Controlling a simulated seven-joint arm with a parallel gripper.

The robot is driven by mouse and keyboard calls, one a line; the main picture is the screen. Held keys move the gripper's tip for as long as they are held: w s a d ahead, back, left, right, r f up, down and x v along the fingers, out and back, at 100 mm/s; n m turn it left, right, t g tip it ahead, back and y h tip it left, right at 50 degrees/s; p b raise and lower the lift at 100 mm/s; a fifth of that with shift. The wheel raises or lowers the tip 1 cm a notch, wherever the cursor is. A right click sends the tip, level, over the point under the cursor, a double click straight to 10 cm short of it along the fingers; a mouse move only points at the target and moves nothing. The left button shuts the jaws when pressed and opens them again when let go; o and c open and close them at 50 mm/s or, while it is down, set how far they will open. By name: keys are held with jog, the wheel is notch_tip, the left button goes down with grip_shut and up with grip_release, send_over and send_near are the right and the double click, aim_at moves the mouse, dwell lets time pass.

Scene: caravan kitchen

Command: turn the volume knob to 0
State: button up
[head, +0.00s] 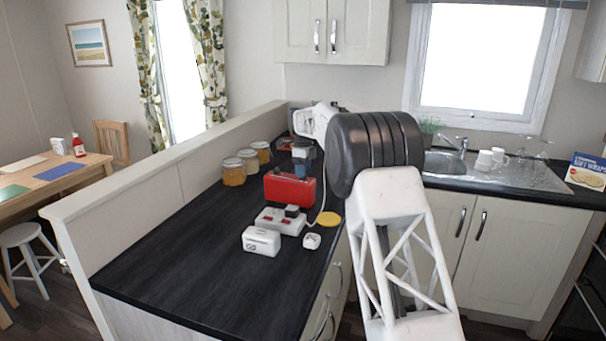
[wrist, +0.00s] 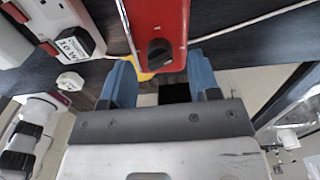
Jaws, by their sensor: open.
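The red radio (head: 290,188) stands on the dark worktop, and its red body also shows at the top of the wrist view (wrist: 156,15). A black knob (wrist: 161,52) sits on its near end, with a pointer-like ridge; I cannot read any scale by it. My gripper (wrist: 159,63) has two blue fingers spread apart and nothing between them that I can see touched. The knob lies roughly between the fingertips in the wrist view, beyond them. In the head view my gripper (head: 303,152) hangs over the worktop just behind the radio, partly hidden by my arm.
A white power strip (head: 283,221) with a black plug, a white box (head: 261,241) and a small white plug (head: 312,241) lie in front of the radio. Jars (head: 234,172) stand left. The front worktop is clear.

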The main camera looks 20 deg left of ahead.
jog(key=shift+f, duration=0.95)
jog(key=shift+c, duration=0.2)
jog(key=c, duration=0.9)
